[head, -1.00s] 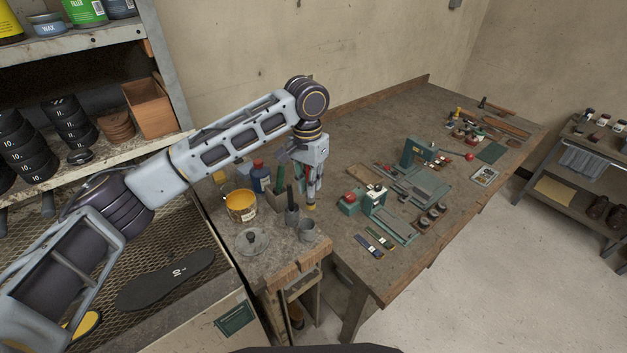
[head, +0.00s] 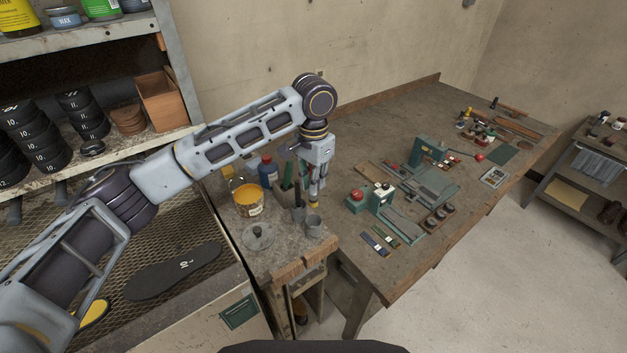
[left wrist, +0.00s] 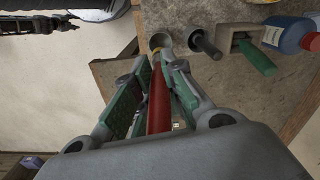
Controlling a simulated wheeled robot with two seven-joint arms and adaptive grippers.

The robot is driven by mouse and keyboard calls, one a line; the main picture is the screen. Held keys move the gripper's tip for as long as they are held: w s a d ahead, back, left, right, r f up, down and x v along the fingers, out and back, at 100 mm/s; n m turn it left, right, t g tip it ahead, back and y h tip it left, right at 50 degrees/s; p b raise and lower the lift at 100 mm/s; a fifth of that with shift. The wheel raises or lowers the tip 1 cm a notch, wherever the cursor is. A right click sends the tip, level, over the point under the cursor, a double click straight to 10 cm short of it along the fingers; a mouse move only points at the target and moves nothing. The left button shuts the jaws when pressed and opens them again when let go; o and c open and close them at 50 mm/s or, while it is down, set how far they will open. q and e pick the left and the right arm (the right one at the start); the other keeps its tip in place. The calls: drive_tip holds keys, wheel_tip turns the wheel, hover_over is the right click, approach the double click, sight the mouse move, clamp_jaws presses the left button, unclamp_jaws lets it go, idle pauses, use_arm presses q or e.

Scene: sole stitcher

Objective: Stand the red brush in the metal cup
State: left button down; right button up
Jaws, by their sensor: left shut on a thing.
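My left gripper (head: 316,186) is shut on the red brush (left wrist: 158,100), whose red handle runs between the fingers in the left wrist view. The metal cup is small and grey and stands near the front of the small side bench. I cannot tell whether the brush touches the cup. My right gripper is not in view.
A dark-handled tool (head: 298,208), a holder with a green-handled tool (head: 288,184), a yellow-filled can (head: 248,199) and a blue bottle (head: 267,172) stand close by. A green machine (head: 380,200) is to the right.

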sight(314, 207)
use_arm(q)
drive_tip(key=shift+f, duration=0.35)
drive_tip(key=shift+f, duration=1.2)
drive_tip(key=shift+f+b, duration=1.1)
drive_tip(key=shift+f, duration=0.35)
drive_tip(key=shift+f+b, duration=1.95)
drive_tip(key=shift+b, duration=0.7)
drive_tip(key=shift+f+p, duration=0.2)
drive_tip(key=shift+p, duration=0.15)
drive_tip(key=shift+f, duration=0.2)
drive_tip(key=shift+f, duration=0.15)
drive_tip(key=c, duration=1.4)
unclamp_jaws()
